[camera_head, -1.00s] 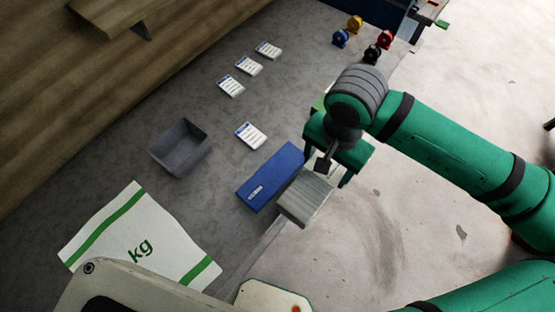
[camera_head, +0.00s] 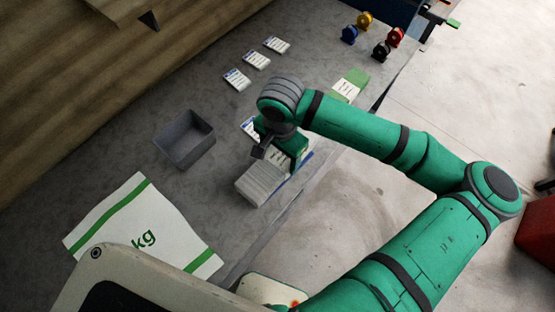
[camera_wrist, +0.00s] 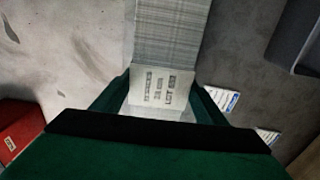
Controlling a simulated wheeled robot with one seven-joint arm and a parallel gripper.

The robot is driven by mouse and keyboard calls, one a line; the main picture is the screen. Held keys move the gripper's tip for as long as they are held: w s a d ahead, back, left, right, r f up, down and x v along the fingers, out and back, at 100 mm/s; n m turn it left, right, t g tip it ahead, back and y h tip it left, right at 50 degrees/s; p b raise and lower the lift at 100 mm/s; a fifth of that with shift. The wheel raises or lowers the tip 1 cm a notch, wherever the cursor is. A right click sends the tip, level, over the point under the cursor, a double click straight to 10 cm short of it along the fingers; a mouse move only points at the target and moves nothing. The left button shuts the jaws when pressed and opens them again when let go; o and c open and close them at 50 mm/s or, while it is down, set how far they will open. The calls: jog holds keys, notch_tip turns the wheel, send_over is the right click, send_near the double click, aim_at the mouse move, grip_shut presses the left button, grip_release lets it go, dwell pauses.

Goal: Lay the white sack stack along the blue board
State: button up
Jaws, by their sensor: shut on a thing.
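The white sack stack (camera_head: 259,182) is a pale block of many thin layers, held in my gripper (camera_head: 272,156) over the front part of the bench. In the wrist view the stack (camera_wrist: 168,40) runs up and away between the fingers (camera_wrist: 160,100), with a printed label on its near end. The blue board (camera_head: 304,162) lies on the bench below and behind the stack and gripper. Only small bits of its edge show. I cannot tell whether the stack touches it.
A grey open bin (camera_head: 186,140) and a large white sack with green stripes (camera_head: 140,225) lie to the left. Several small white cards (camera_head: 257,60) lie farther back. A green and white stack (camera_head: 350,85) sits near the bench edge, by several coloured pieces (camera_head: 382,50).

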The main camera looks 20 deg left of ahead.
aim_at(277, 162)
jog(key=shift+a+f, duration=0.2)
jog(key=shift+f, duration=0.8)
jog(key=shift+a+f, duration=0.2)
jog(key=shift+f, duration=0.75)
jog(key=shift+f, duration=0.1)
jog(key=o, duration=1.5)
jog(key=shift+o, duration=0.2)
